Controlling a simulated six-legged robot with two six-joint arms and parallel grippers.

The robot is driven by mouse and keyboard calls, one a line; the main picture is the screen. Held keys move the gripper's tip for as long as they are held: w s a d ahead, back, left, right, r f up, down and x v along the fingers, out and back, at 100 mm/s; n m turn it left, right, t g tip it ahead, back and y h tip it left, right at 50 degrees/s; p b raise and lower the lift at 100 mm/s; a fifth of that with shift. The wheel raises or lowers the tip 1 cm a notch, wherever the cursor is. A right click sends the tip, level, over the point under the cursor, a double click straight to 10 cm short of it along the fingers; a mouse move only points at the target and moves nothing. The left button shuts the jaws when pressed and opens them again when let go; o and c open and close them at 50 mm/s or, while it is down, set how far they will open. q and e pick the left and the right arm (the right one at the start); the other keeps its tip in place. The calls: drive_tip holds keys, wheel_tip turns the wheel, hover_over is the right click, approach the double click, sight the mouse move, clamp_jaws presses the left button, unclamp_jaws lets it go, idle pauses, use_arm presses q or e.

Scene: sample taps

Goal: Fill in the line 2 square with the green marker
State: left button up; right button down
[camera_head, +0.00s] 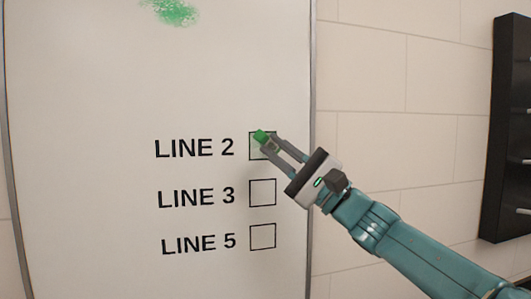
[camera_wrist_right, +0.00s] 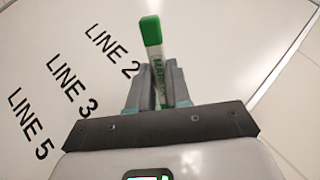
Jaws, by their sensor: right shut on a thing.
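A whiteboard (camera_head: 90,100) carries the printed lines LINE 2, LINE 3 and LINE 5, each with a square to its right. The line 2 square (camera_head: 254,155) is partly hidden by my right gripper and shows a pale green tint inside. My right gripper (camera_head: 268,146) is shut on the green marker (camera_head: 261,136), which is over the line 2 square. In the right wrist view the marker (camera_wrist_right: 152,50) stands between the fingers with its green end outward. I cannot tell whether its tip touches the board. My left gripper is not in view.
The line 3 square (camera_head: 262,193) and line 5 square (camera_head: 262,237) below are empty. A green smudge (camera_head: 172,11) is at the board's top. A dark shelf unit (camera_head: 506,130) hangs on the tiled wall (camera_head: 400,80) at the right.

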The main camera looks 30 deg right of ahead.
drive_tip(key=shift+d, duration=0.25)
drive_tip(key=shift+w+a+r, duration=0.1)
drive_tip(key=shift+a+r, duration=0.3)
drive_tip(key=shift+a, duration=0.3)
drive_tip(key=shift+w+a+r+b, duration=0.15)
drive_tip(key=shift+a+b, duration=0.2)
drive_tip(key=shift+a, duration=0.2)
drive_tip(key=shift+w+a+f+b, duration=0.15)
drive_tip(key=shift+a+b, duration=0.15)
drive_tip(key=shift+a, duration=0.25)
drive_tip(key=d, duration=0.1)
drive_tip(key=d+r, duration=0.1)
drive_tip(key=s+d, duration=0.1)
drive_tip(key=shift+d+r+b, duration=0.15)
drive_tip(key=shift+d+b, duration=0.1)
drive_tip(key=shift+b, duration=0.1)
